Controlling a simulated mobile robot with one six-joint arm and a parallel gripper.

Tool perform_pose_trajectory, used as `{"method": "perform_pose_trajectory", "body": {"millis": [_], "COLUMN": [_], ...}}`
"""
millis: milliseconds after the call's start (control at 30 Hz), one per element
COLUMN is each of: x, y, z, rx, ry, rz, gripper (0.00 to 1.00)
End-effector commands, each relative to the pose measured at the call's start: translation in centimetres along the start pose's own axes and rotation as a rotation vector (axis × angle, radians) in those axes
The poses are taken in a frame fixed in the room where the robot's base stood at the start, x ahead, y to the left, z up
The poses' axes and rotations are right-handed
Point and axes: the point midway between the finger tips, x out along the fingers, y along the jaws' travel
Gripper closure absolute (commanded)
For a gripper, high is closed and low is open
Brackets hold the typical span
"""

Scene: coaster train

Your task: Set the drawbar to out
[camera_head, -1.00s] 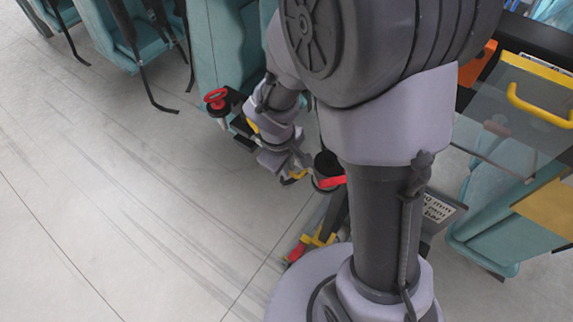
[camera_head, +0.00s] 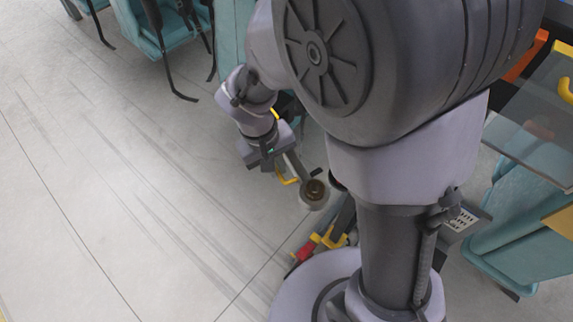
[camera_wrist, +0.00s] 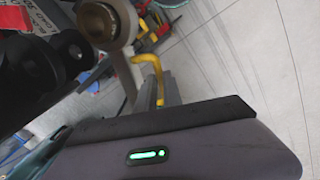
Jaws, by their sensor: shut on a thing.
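The drawbar (camera_head: 294,165) is a grey bar ending in a metal ring eye (camera_head: 315,191) with a brownish inner hole. The ring shows large at the upper left of the wrist view (camera_wrist: 97,20). A yellow handle (camera_wrist: 146,62) sticks out beside it; it also shows in the head view (camera_head: 287,181). My gripper (camera_head: 279,168) is at this handle. In the wrist view my gripper's grey fingers (camera_wrist: 170,90) are closed around the handle's end. The bar's rear end is hidden behind my arm.
A red and yellow part (camera_head: 318,248) lies low beside my base. Teal seats with black straps (camera_head: 165,35) stand at the upper left. A clear panel with a yellow handle (camera_head: 566,90) is at the right. The grey floor at the left is open.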

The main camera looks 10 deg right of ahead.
Motion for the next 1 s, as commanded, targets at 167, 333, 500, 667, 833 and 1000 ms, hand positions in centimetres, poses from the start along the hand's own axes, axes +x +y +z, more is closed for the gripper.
{"method": "perform_pose_trajectory", "body": {"millis": [167,333,500,667,833,1000], "x": [-0.2,-0.4,-0.6,-0.7,-0.8,-0.9], "y": [-1.5,-2.6,-3.5,-4.1,-4.5,-4.7], "z": [-0.5,-1.0,-1.5,-1.9,-2.1,-2.2], "rx": [0.082,0.154,0.213,0.254,0.279,0.291], "ry": [-0.014,-0.027,-0.037,-0.045,-0.049,-0.052], "rz": [0.0,0.0,0.0,0.0,0.0,0.0], "gripper": [1.0,1.0,1.0,1.0,1.0,1.0]}}
